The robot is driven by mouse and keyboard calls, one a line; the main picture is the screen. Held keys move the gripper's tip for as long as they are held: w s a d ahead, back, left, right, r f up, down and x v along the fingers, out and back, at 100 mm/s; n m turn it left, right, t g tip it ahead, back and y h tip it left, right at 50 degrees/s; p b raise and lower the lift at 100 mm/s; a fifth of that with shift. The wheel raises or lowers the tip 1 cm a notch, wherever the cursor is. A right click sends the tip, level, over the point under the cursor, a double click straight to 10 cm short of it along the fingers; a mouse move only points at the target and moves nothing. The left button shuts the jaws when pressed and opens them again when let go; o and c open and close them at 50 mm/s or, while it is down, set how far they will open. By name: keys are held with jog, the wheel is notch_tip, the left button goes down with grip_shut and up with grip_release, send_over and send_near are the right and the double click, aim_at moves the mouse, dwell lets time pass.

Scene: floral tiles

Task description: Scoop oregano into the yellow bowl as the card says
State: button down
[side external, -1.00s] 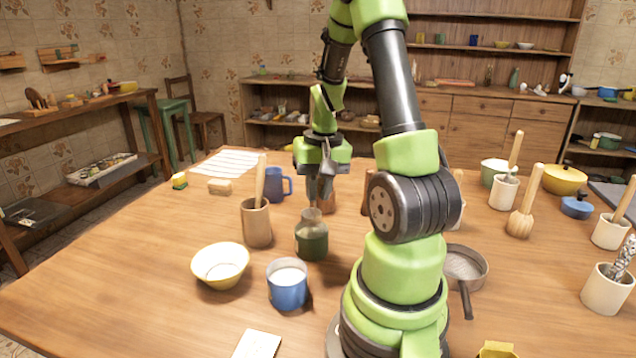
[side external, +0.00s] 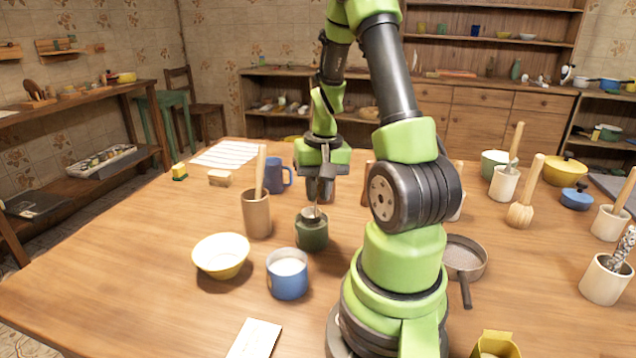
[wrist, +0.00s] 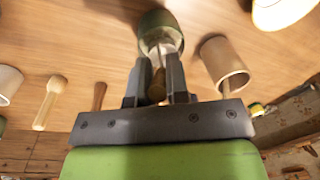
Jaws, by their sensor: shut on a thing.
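My gripper (side external: 324,198) is shut on a brown-handled spoon or scoop (wrist: 157,84), held between its fingers. A thin part of the tool reaches down to the mouth of a glass jar with dark green contents (side external: 312,236). The jar also shows ahead of the fingers in the wrist view (wrist: 158,24). The tool's tip is hidden. The pale yellow bowl (side external: 221,258) stands left of the jar, apart from it, and looks empty. A white card (side external: 254,338) lies at the table's front; its writing is too small to read.
A blue mug with white contents (side external: 288,276) stands between bowl and jar, in front. A brown holder with a wooden tool (side external: 257,214) and a blue mug (side external: 275,176) stand behind. A pan (side external: 464,258) is at right.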

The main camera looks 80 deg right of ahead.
aim_at(318, 210)
jog(key=shift+f, duration=2.5)
jog(key=shift+r, duration=3.95)
